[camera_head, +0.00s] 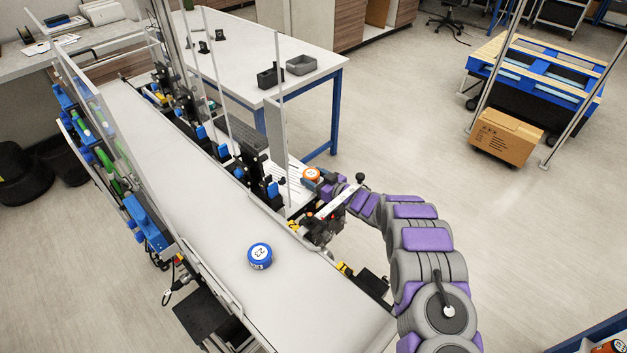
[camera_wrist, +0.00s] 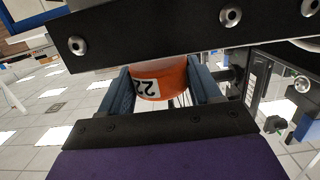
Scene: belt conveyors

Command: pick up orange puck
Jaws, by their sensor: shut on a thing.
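The orange puck (camera_head: 312,174) has a white label with "22" on it. In the head view it is at the tip of my gripper (camera_head: 318,181), beyond the conveyor's right edge. In the wrist view the orange puck (camera_wrist: 160,80) sits between the two dark fingers of my gripper (camera_wrist: 162,90), which are shut on its sides. The upper part of the puck is hidden behind a black bracket in the wrist view. Whether it touches anything below cannot be told.
A blue puck (camera_head: 260,255) labelled "23" lies on the white conveyor belt (camera_head: 190,180). Black and blue sensor mounts and thin upright posts line the belt's right edge close to my gripper. A white table (camera_head: 255,50) with blue legs stands behind. A cardboard box (camera_head: 505,135) is at the right.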

